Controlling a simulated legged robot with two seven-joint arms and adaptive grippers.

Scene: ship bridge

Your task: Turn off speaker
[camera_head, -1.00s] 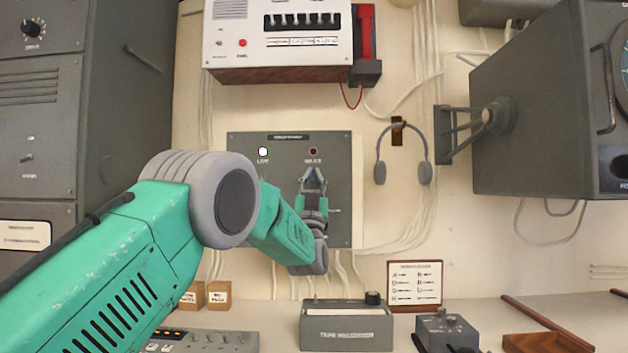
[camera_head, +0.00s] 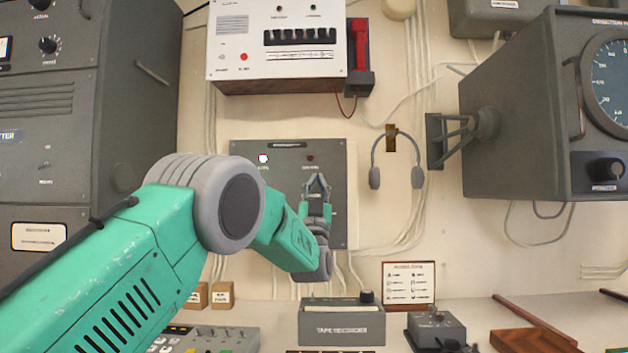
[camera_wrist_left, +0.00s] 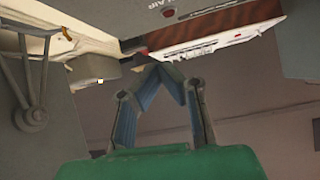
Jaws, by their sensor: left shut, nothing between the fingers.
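A white wall unit (camera_head: 290,70) hangs above, with a slotted speaker grille, a row of black switches, a small toggle (camera_head: 222,57) and a red button or lamp (camera_head: 244,57). Its small labels are hard to read. Below it is a grey wall panel (camera_head: 245,200) with a lit white lamp (camera_head: 263,158) and a dark red lamp (camera_head: 310,158). My left gripper (camera_head: 317,178) is shut and empty in front of the grey panel, fingers up, hiding part of its face. Contact cannot be told. In the left wrist view its fingertips (camera_wrist_left: 168,70) meet. My right gripper is not in view.
A red handset (camera_head: 362,45) hangs on the white unit's right side. A headset (camera_head: 395,160) hangs right of the panel. A grey boxed instrument (camera_head: 520,120) juts out at right. A tape recorder (camera_head: 342,325) stands on the desk below. Grey cabinets (camera_head: 60,110) stand at left.

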